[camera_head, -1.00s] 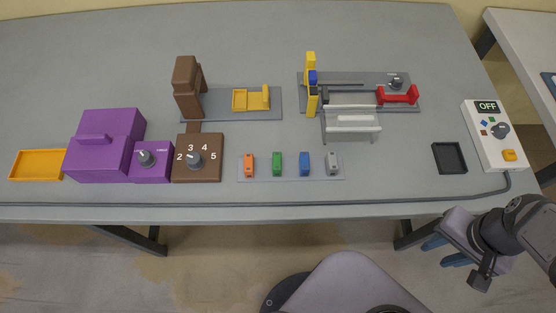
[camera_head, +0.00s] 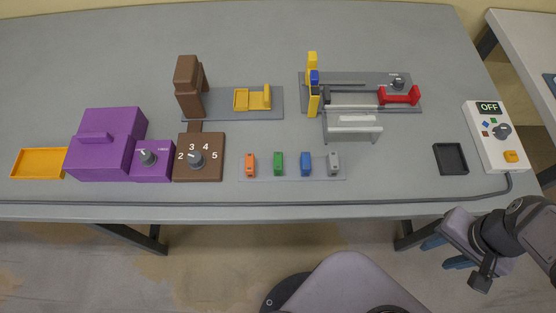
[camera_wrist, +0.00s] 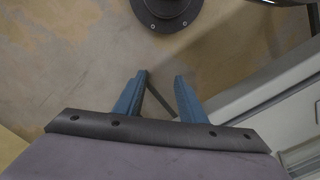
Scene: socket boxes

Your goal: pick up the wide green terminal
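The green terminal (camera_head: 278,163) stands upright in a row on a thin grey strip (camera_head: 260,178) near the front of the table. An orange terminal (camera_head: 250,164) is to its left, and a blue terminal (camera_head: 305,163) and a grey terminal (camera_head: 334,163) are to its right. My gripper (camera_head: 447,254) is beyond the table's front edge at the lower right, well away from the terminals. In the wrist view my gripper (camera_wrist: 160,78) has its two blue fingers apart with nothing between them. No terminal shows in the wrist view.
A purple box (camera_head: 105,145) and a brown dial block (camera_head: 200,160) stand to the left. A clear-topped fixture (camera_head: 352,127) stands behind the row. A black tray (camera_head: 450,158) and a white control box (camera_head: 494,140) reading OFF are at the right. A cable (camera_head: 400,205) runs along the front edge.

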